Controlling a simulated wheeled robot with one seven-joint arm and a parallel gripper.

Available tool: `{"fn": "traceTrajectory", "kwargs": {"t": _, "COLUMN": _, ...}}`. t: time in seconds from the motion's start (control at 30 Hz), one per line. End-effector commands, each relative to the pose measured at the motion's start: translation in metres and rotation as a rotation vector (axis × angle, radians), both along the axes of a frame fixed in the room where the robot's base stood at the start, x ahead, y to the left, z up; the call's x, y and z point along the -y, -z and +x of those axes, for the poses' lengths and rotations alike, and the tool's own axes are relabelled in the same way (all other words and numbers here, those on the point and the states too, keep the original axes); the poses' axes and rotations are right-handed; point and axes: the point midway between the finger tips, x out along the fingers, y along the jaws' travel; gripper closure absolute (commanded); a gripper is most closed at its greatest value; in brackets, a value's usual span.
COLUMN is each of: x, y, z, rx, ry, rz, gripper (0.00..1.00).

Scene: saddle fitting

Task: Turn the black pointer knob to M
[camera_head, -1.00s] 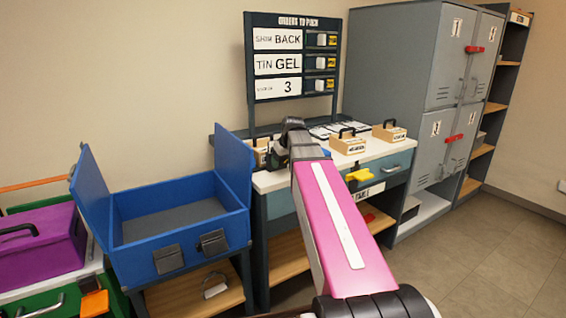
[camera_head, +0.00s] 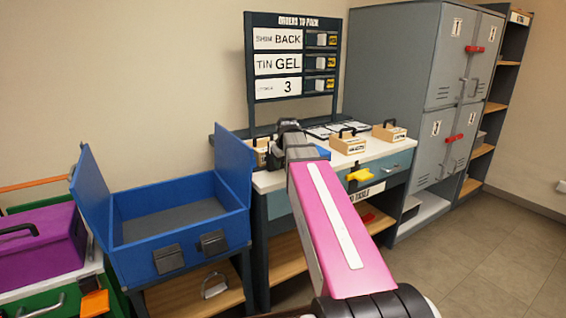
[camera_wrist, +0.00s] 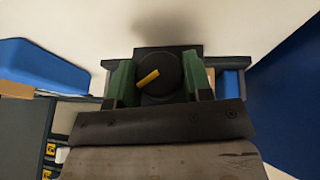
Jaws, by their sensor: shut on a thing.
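The black pointer knob (camera_wrist: 172,73) is round with a yellow pointer bar, and sits on a dark plate in the wrist view. The bar runs from near the knob's centre down to the lower left. My gripper (camera_wrist: 159,80) has its two green fingers on the knob's left and right sides and is shut on it. No letters can be read around the knob, so I cannot tell which mark the pointer faces. In the head view my gripper (camera_head: 289,128) is at the back of the white worktop; the knob is hidden there.
The blue open box (camera_head: 180,237) stands left of the workbench (camera_head: 270,181). An order board (camera_head: 292,60) rises behind the bench. Small wooden boxes (camera_head: 348,144) stand on the worktop to the right. Grey lockers (camera_head: 400,80) are further right.

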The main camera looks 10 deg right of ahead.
Motion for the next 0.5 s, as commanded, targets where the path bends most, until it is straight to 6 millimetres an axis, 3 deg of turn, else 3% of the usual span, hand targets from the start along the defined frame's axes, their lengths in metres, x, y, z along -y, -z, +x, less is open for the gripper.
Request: {"fn": "traceTrajectory", "kwargs": {"t": 0.5, "x": -0.0038, "y": 0.0010, "z": -0.0018, "rx": 0.131, "ry": -0.003, "rz": -0.400, "gripper": 0.77}}
